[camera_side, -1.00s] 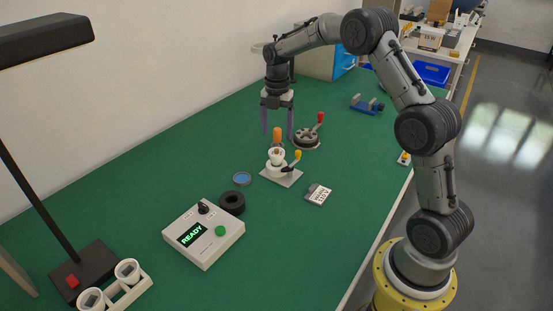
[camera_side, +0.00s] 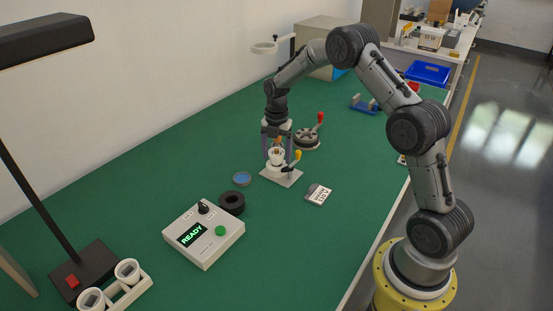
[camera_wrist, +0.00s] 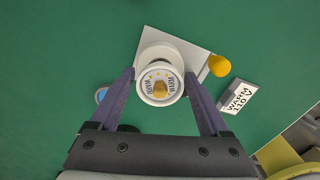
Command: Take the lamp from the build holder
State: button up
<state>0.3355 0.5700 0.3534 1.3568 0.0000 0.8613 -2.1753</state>
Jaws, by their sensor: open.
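The lamp (camera_side: 276,154) stands upright in the build holder (camera_side: 283,176), a pale square plate with a white round seat and a yellow-knobbed lever (camera_side: 298,154). In the wrist view the lamp (camera_wrist: 148,93) shows a white round collar printed "WARM" around a brass-coloured middle. The build holder's plate (camera_wrist: 196,55) shows behind it. My gripper (camera_side: 277,159) is lowered over the lamp and points down. In the wrist view its two purple fingers (camera_wrist: 159,74) are open, one on each side of the lamp, with a gap visible at both sides. The lamp's lower part is hidden.
A "WARM 110 V" card (camera_side: 318,194) lies right of the holder. A blue disc (camera_side: 242,179), black ring (camera_side: 232,203) and control box (camera_side: 204,234) reading "READY" lie to the left and front. A round grey fixture (camera_side: 307,138) with a red knob stands behind.

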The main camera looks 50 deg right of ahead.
jog(key=c, duration=1.1)
jog(key=shift+r, duration=0.15)
jog(key=shift+r, duration=0.6)
jog(key=s+a+r, duration=0.2)
jog(key=s+r, duration=0.4)
jog(key=r, duration=0.2)
jog(key=s+a+r, duration=0.2)
jog(key=s+r, duration=0.5)
jog(key=r, duration=0.1)
jog(key=shift+a, duration=0.3)
jog(key=shift+s, duration=0.1)
